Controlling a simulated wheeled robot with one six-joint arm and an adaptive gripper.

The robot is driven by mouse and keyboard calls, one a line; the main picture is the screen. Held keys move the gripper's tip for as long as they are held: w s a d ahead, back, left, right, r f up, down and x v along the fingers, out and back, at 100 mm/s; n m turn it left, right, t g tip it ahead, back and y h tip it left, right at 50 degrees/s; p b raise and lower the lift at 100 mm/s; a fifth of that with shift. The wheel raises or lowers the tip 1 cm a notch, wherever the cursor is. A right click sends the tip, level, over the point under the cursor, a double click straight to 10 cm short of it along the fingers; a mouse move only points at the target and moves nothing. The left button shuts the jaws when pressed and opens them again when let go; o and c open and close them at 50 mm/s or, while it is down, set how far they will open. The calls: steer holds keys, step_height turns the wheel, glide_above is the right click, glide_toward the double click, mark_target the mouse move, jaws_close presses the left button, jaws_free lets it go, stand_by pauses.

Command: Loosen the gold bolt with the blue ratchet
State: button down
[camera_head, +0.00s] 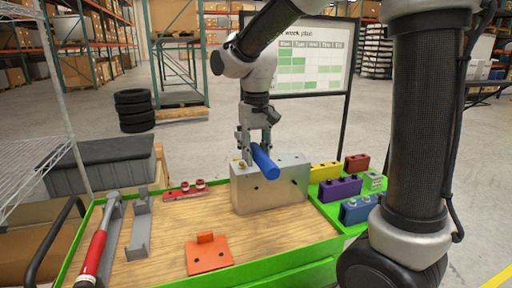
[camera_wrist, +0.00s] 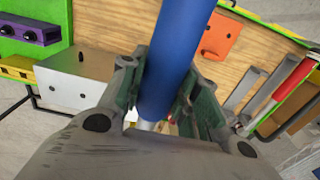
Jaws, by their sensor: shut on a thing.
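The blue ratchet (camera_head: 264,162) is held by its blue handle between the fingers of my gripper (camera_head: 256,146), above the top of the grey metal chassis block (camera_head: 270,192). In the wrist view the blue handle (camera_wrist: 178,60) runs between the two finger pads (camera_wrist: 155,100), with a grey metal end below it. A small gold bolt (camera_head: 241,162) shows at the left end of the block's top, just left of the gripper. I cannot tell whether the ratchet's head touches the bolt; the head is mostly hidden by the fingers.
The block stands on a wooden bench top with a green rim (camera_head: 82,236). An orange bracket (camera_head: 208,254), a red-handled hammer (camera_head: 98,246), a grey holder (camera_head: 140,226) and a red socket rail (camera_head: 186,191) lie left. Yellow, purple, blue and red blocks (camera_head: 340,188) stand right.

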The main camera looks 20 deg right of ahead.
steer(key=shift+f, duration=3)
steer(key=shift+d, duration=0.1)
steer(key=shift+w+d+n, duration=0.1)
steer(key=shift+d+n, duration=0.9)
steer(key=shift+d, duration=0.15)
steer(key=shift+w+d+n, duration=0.15)
steer(key=shift+d+n, duration=0.25)
steer(key=shift+d, duration=0.1)
steer(key=shift+w+d+n, duration=0.15)
steer(key=shift+d+n, duration=0.25)
steer(key=shift+d, duration=0.1)
steer(key=shift+w+d+n, duration=0.2)
steer(key=shift+d+n, duration=0.2)
steer(key=shift+d, duration=0.1)
steer(key=shift+w+d+n, duration=0.2)
steer(key=shift+d+n, duration=0.2)
steer(key=shift+d, duration=0.05)
